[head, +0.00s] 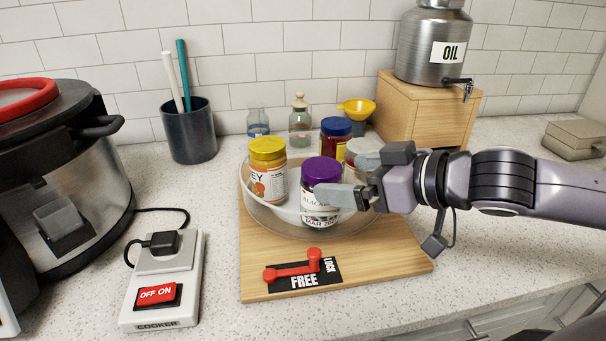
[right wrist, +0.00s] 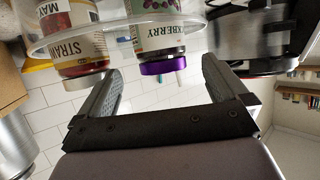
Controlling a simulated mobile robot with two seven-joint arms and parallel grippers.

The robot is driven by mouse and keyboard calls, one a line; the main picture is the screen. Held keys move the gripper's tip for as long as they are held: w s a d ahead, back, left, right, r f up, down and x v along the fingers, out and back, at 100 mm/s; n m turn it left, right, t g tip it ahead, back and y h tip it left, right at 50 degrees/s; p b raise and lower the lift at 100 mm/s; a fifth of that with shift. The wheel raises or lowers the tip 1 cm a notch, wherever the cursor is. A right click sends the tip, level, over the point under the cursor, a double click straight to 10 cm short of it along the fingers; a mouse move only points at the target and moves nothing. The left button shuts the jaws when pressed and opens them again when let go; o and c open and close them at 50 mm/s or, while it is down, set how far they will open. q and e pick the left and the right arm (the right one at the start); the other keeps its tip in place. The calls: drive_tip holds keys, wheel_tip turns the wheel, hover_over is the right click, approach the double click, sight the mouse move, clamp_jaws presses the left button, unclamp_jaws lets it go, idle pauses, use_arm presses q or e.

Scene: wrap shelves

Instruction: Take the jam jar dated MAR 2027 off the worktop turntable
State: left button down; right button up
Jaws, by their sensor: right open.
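The turntable (head: 262,222) is a clear round tray with a rim on a wooden board. A jam jar with a purple lid (head: 321,171) stands at its front; its label reads "BLACK…" and "MAR 20…", the last digits unclear. My right gripper (head: 350,178) is open beside this jar, one finger crossing in front of it. In the right wrist view, upside down, the purple-lidded blackberry jar (right wrist: 163,66) shows between the open fingers (right wrist: 160,85). A strawberry jar (right wrist: 75,45) with a pale lid and "MA…" label is beside it. My left gripper is out of view.
A red lever (head: 300,268) marked FREE and LOCK is at the board's front. Cooker (head: 80,170) and switch (head: 160,290) are left; an oil drum (head: 433,50) stands back right.

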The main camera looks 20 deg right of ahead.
sight(313, 171)
drive_tip(key=shift+w, duration=0.5)
drive_tip(key=shift+w+a+f, duration=0.15)
drive_tip(key=shift+w+a, duration=0.2)
drive_tip(key=shift+w, duration=0.05)
drive_tip(key=shift+p+x, duration=0.75)
drive_tip(key=shift+x, duration=2.15)
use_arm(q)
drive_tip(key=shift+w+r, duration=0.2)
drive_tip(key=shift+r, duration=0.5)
use_arm(e)
drive_tip(key=shift+s+a, duration=0.1)
drive_tip(key=shift+a, duration=0.1)
drive_tip(key=shift+c, duration=0.3)
drive_tip(key=c, duration=1.4)
drive_tip(key=shift+r, duration=0.25)
